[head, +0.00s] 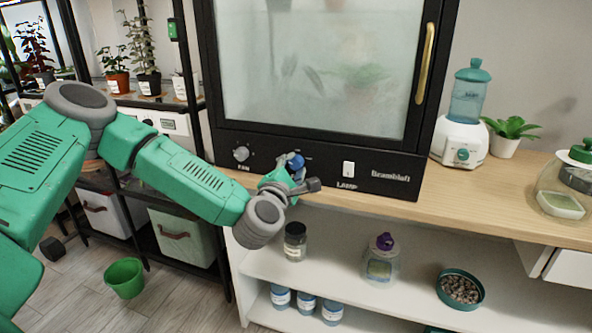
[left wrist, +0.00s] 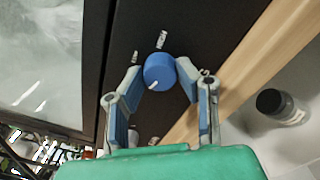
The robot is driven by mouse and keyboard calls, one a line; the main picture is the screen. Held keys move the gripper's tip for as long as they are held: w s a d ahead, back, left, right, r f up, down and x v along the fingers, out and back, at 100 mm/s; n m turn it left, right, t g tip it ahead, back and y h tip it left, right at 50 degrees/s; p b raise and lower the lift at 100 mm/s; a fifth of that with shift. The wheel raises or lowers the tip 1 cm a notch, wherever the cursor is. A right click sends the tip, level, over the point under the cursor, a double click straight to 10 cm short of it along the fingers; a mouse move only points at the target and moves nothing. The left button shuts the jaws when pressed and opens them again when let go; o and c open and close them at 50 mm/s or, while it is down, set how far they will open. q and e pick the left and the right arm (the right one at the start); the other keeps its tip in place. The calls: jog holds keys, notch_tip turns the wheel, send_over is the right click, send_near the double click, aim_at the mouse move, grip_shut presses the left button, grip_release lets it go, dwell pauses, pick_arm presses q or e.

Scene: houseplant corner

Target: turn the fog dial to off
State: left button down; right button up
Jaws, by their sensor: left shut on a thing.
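The fog dial is a round blue knob (head: 296,161) on the black front panel of the glass cabinet (head: 290,139). My left gripper (head: 286,174) is at the panel. In the left wrist view its two fingers (left wrist: 161,78) are closed around the dial, one on each side. In the head view the gripper hides part of the dial and its label. My right gripper is not in view.
A grey FAN knob (head: 241,153) is left of the dial and a white LAMP switch (head: 348,169) is right of it. A white humidifier with a blue tank (head: 467,100) stands on the wooden top. A dark-lidded jar (head: 295,243) is on the shelf below my gripper.

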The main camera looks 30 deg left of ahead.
pick_arm(q)
jog(key=shift+s+a+f, duration=0.1)
jog(key=shift+a+f, duration=0.05)
jog(key=shift+f, duration=0.2)
jog(key=c, duration=1.2)
grip_release()
jog(key=shift+a, duration=0.15)
jog(key=shift+s+d, duration=0.2)
jog(key=shift+s, duration=0.1)
jog(key=v, duration=1.1)
jog(key=shift+s, duration=0.15)
jog(key=shift+a, duration=0.1)
